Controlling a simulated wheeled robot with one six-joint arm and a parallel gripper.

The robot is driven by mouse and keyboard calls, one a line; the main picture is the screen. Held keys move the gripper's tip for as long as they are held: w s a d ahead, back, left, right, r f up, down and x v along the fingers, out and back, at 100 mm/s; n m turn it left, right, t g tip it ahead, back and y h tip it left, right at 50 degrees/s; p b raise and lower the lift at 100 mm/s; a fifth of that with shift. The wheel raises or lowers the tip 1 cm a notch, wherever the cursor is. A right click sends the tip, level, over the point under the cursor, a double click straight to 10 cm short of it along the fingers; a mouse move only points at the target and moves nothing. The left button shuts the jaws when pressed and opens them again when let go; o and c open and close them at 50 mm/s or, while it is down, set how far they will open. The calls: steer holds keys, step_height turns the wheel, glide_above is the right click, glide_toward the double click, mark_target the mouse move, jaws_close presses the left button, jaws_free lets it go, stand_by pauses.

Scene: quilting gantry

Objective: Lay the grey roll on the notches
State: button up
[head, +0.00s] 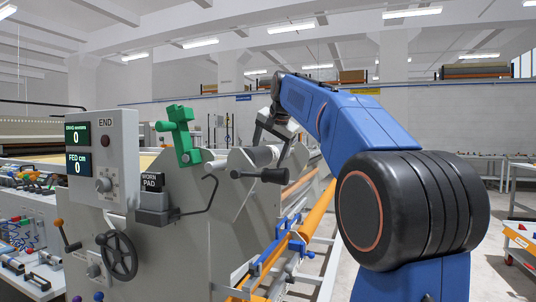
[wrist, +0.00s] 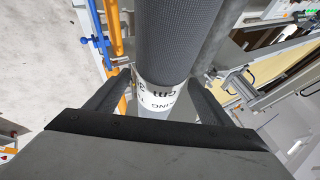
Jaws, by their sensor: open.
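The grey roll (wrist: 180,40) runs up the middle of the wrist view. It has a dark textured cover and a pale band with printed letters near my gripper. My gripper (wrist: 163,88) is open, with one dark finger on each side of the roll. I cannot tell whether either finger touches it. In the head view my gripper (head: 274,132) is above the machine's side plates, over a pale grey part of the roll (head: 262,154). The notches are not clearly visible, and I cannot tell whether the roll rests in them.
An orange bar (head: 312,220) runs low along the machine. Open floor shows at the wrist view's left.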

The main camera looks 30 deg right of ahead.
steer(key=v, duration=1.7)
steer(key=shift+s, duration=0.15)
